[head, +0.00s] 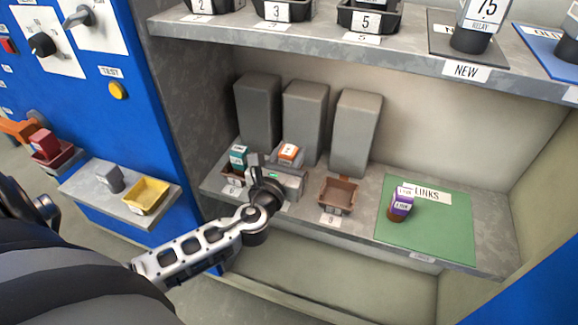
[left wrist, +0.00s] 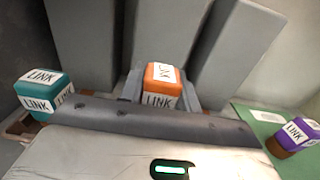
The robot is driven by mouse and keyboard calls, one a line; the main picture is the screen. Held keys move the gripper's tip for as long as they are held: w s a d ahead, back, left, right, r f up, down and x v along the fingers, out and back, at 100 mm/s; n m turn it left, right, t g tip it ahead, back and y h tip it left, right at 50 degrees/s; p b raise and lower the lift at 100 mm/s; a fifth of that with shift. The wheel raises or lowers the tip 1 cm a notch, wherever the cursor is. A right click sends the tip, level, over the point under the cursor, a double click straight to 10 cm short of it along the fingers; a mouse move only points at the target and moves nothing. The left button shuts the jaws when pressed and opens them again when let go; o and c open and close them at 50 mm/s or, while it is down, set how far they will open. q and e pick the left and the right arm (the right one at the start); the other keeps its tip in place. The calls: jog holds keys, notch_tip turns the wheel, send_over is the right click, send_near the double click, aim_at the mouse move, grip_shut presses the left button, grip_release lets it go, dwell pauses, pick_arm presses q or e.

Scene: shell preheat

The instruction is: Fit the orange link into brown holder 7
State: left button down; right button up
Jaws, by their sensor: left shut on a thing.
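The orange link (head: 288,152) is a small block with white labels, standing upright at the back of the lower shelf. My left gripper (head: 284,163) is shut on it, and in the left wrist view the fingers stand on either side of the orange link (left wrist: 160,86). The gripper hides the link's lower part and the place below it, so brown holder 7 is not clearly seen and I cannot tell whether the link is seated. My right gripper is not in view.
A teal link (head: 238,157) sits in a brown holder to the left. An empty brown holder (head: 338,195) is to the right. A purple link (head: 401,202) stands on a green mat (head: 440,230). Grey blocks (head: 306,110) rise close behind, and the upper shelf (head: 400,58) overhangs.

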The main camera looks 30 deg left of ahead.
pick_arm(q)
notch_tip(320, 180, down, 2)
jog(key=shift+f+b, duration=0.15)
jog(key=shift+b, duration=0.25)
jog(key=shift+f, duration=0.15)
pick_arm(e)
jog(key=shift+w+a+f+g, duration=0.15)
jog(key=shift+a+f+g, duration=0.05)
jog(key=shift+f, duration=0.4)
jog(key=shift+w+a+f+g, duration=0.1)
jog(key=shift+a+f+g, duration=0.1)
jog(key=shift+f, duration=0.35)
pick_arm(q)
jog(key=shift+f, duration=0.2)
jog(key=c, duration=1.4)
grip_release()
jog(key=shift+s+f, duration=0.1)
jog(key=shift+c, duration=0.2)
jog(key=o, duration=0.4)
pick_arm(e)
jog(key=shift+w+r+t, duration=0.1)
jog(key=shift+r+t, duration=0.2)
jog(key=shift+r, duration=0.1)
